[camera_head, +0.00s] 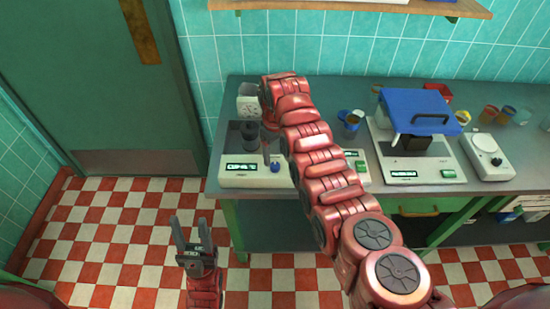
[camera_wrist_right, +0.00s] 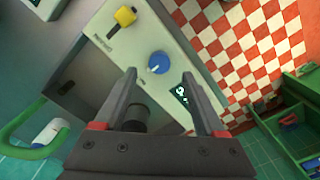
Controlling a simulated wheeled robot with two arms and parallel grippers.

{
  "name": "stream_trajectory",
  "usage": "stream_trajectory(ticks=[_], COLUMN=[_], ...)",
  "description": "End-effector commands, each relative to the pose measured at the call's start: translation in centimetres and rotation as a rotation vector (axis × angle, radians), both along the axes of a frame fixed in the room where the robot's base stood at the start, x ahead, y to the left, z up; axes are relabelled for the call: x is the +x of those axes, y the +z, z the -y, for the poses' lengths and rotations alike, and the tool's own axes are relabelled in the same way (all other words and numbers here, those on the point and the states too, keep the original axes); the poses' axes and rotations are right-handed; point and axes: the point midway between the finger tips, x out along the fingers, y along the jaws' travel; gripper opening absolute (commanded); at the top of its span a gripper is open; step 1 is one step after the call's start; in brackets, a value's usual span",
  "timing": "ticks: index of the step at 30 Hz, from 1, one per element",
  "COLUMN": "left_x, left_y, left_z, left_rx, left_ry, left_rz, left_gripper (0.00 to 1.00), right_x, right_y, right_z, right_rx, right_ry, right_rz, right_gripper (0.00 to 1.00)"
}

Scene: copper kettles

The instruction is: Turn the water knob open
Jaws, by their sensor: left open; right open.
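A white machine (camera_head: 236,179) with a lit display stands at the left end of the counter. Its round blue knob (camera_head: 275,168) is on the front panel, and the right wrist view shows the knob (camera_wrist_right: 158,62) with a pale pointer mark. My right gripper (camera_wrist_right: 158,76) is open, its two dark fingers pointing toward the knob, which appears between and slightly beyond the tips. Contact cannot be told. In the head view my right arm mostly hides this gripper. My left gripper (camera_head: 189,221) is open and empty, low over the floor left of the counter.
A yellow slider knob (camera_wrist_right: 125,16) sits near the blue knob. A dark cylinder (camera_head: 249,136) and a white dial scale (camera_head: 250,106) are beside the machine. A second machine with a blue lid (camera_head: 417,103), a small scale (camera_head: 487,152) and several cups stand right. Floor at left is clear.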

Motion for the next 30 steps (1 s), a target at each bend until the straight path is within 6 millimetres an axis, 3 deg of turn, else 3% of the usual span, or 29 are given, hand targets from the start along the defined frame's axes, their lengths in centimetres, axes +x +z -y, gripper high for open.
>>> stream_trajectory(ticks=[3, 10, 24, 30], left_x=[0.0, 0.0, 0.0, 0.0], left_y=[1.1, 0.4, 0.3, 0.3], left_z=[0.0, 0.0, 0.0, 0.0], left_rx=[0.000, 0.000, 0.000, 0.000], left_ry=[0.000, 0.000, 0.000, 0.000], left_rz=[0.000, 0.000, 0.000, 0.000], left_gripper=[0.50, 0.50, 0.50, 0.50], right_x=[-0.2, 0.0, 0.0, 0.0], right_y=[-2.1, -4.2, -4.8, -4.8], right_z=[0.1, 0.0, 0.0, 0.0], right_rx=[-0.001, -0.002, 0.001, 0.001], right_ry=[-0.001, 0.000, -0.001, -0.001], right_rz=[-0.006, -0.002, 0.001, 0.001], right_gripper=[0.72, 0.72, 0.72, 0.36])
